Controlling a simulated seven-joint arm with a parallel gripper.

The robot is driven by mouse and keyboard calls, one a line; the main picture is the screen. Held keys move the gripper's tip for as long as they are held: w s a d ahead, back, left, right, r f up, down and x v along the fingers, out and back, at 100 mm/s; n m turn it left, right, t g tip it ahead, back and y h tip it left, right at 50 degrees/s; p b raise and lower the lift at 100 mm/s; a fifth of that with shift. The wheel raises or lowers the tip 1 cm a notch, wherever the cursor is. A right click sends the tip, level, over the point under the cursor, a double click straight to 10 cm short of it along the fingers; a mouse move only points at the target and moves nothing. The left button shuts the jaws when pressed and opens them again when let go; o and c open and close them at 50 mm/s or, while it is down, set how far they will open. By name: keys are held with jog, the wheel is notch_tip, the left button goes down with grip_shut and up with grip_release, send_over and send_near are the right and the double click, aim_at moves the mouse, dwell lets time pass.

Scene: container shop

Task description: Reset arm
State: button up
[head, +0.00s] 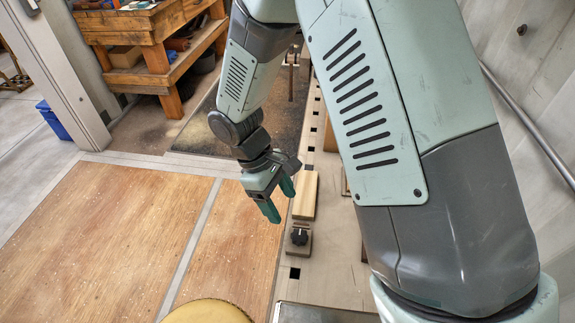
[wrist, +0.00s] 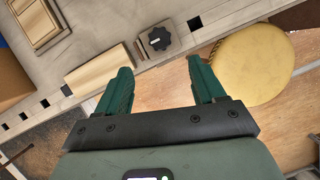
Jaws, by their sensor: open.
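My gripper (head: 279,200) hangs from my arm near the left edge of the workbench (head: 325,245) in the head view. In the wrist view its two green fingers (wrist: 163,75) are spread apart with nothing between them. A black knob (wrist: 155,39) on a wooden block lies beyond the fingertips there, and a light wood strip (wrist: 105,66) lies to its left. In the head view the strip (head: 306,195) and the knob (head: 299,236) are just right of the gripper and apart from it. My arm hides part of the bench.
A round yellow seat (wrist: 257,68) is to the right of the fingers in the wrist view; it also shows at the bottom of the head view (head: 207,312). A wooden shelf bench (head: 150,45) stands at the back left, with a blue bin (head: 53,120) nearby. The wooden floor (head: 105,225) at left is clear.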

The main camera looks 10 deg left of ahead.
jog(key=d+r+m+t+y, duration=0.1)
jog(key=d+r+m, duration=0.3)
jog(key=r, duration=0.5)
jog(key=d+r+m+t+y, duration=0.1)
jog(key=d+r+m, duration=0.1)
jog(key=d+r, duration=0.5)
jog(key=s+d+r+m+t+y, duration=0.2)
jog(key=s+d+r+m+t, duration=0.2)
jog(key=s+d+r+m, duration=0.4)
jog(key=s+r, duration=0.3)
jog(key=r, duration=0.4)
jog(key=shift+s+t, duration=0.4)
